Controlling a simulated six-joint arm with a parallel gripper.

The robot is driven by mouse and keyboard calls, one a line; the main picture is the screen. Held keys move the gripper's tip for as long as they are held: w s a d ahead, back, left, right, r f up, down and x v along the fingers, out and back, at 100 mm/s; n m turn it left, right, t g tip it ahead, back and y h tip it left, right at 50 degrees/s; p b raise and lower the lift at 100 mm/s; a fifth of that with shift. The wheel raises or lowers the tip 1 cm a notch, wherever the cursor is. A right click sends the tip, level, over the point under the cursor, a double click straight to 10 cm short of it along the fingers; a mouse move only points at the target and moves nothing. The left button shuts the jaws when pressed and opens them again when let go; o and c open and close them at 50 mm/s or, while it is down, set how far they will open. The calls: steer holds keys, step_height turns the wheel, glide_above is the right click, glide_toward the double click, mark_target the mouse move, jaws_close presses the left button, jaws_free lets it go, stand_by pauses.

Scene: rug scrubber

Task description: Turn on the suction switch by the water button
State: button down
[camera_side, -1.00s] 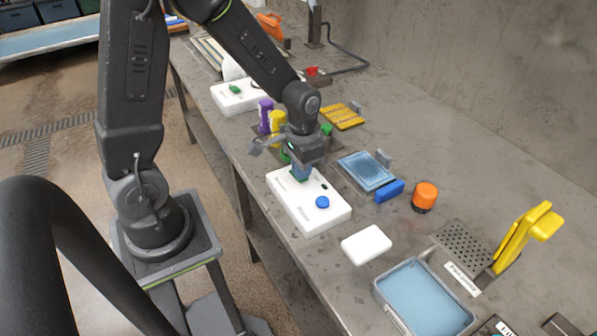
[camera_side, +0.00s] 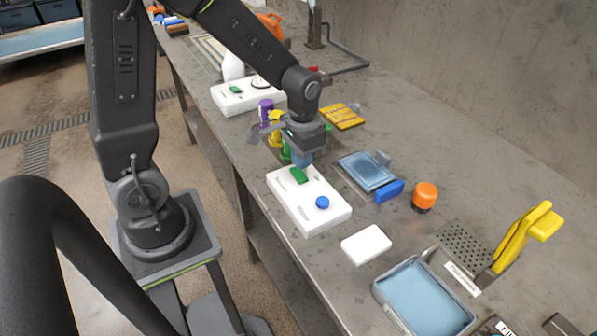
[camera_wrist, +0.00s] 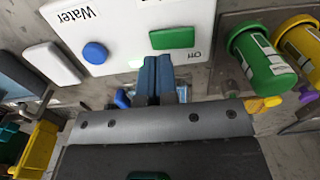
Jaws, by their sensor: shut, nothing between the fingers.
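A white control box (camera_side: 325,217) lies on the bench in the side view. It carries a round blue water button (camera_side: 322,202) and a green rocker switch (camera_side: 298,175). In the wrist view, the box (camera_wrist: 120,20) shows the word "Water" by the blue button (camera_wrist: 95,53) and "Off" by one end of the green switch (camera_wrist: 172,38). I cannot tell which way the switch is tilted. My gripper (camera_side: 304,162) is shut and empty, just above the box's far end beside the switch. Its blue fingertips (camera_wrist: 158,60) appear close to the switch's edge in the wrist view.
A second white box (camera_side: 245,97) with a green switch stands farther back. Purple, yellow and green bottles stand close behind my gripper. A blue pad (camera_side: 366,172), a blue block (camera_side: 389,190), an orange-capped jar (camera_side: 425,196) and a white block (camera_side: 366,245) lie nearby.

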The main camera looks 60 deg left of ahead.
mark_target(302, 178)
steer(key=shift+r, duration=1.75)
steer(key=shift+r, duration=0.1)
steer(key=s+d+r+t, duration=0.5)
steer(key=s+r, duration=0.6)
steer(key=r, duration=0.1)
steer(key=shift+s+t, duration=0.25)
steer(key=shift+t, duration=0.05)
